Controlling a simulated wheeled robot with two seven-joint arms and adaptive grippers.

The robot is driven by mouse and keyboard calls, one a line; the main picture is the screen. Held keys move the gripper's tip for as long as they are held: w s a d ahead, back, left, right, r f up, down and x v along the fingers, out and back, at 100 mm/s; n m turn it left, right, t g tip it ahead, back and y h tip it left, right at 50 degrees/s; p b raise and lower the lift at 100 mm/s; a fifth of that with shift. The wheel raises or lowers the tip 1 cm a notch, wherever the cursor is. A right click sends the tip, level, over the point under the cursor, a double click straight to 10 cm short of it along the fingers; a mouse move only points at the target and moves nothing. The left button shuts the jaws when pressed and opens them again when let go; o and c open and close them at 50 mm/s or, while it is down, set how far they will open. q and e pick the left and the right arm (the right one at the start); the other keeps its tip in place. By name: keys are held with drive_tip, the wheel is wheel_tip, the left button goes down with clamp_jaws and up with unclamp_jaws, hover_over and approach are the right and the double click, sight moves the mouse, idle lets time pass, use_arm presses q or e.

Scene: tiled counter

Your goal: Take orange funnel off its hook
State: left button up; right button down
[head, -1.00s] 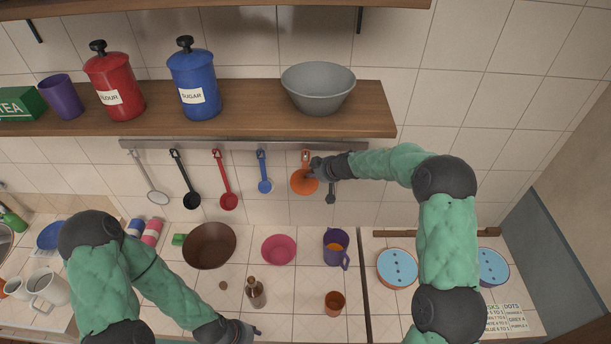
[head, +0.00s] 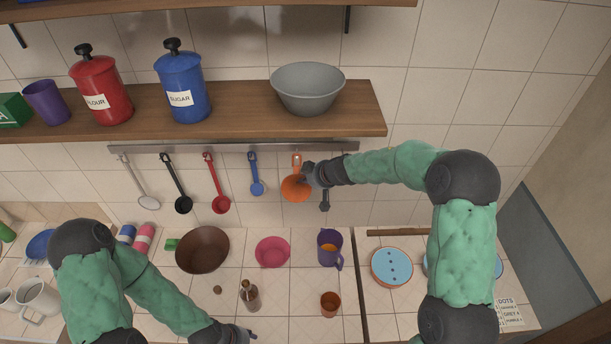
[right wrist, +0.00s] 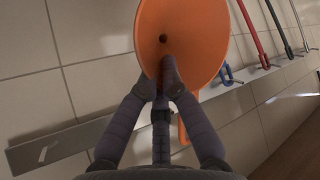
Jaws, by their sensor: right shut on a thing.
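The orange funnel (head: 295,188) is at the hook rail (head: 130,148) under the shelf. Its handle points up in front of the rail; whether it still bears on its hook cannot be told. My right gripper (head: 306,179) reaches in from the right and is shut on the funnel. In the right wrist view, its fingers (right wrist: 162,90) meet at the funnel's bowl (right wrist: 185,35), with the funnel's handle (right wrist: 183,132) behind them. My left gripper (head: 248,334) is low over the counter's front, apart from the funnel; its jaws are too small to read.
A blue spoon (head: 256,186), red ladle (head: 215,190) and black ladle (head: 175,190) hang left of the funnel. A grey bowl (head: 307,90) sits on the shelf above. A purple jug (head: 330,252), pink bowl (head: 272,252) and brown bowl (head: 203,250) stand on the counter below.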

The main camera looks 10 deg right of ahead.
drive_tip(key=s+a+r, duration=0.1)
drive_tip(key=s+r, duration=0.3)
drive_tip(key=s, duration=0.4)
drive_tip(key=shift+s+a+r, duration=0.15)
drive_tip(key=shift+a+r, duration=0.05)
drive_tip(key=shift+a, duration=0.15)
drive_tip(key=s+a+b, duration=0.1)
drive_tip(key=s+b, duration=0.1)
drive_tip(key=s, duration=0.5)
drive_tip(key=shift+s+a, duration=0.25)
drive_tip(key=shift+s, duration=0.15)
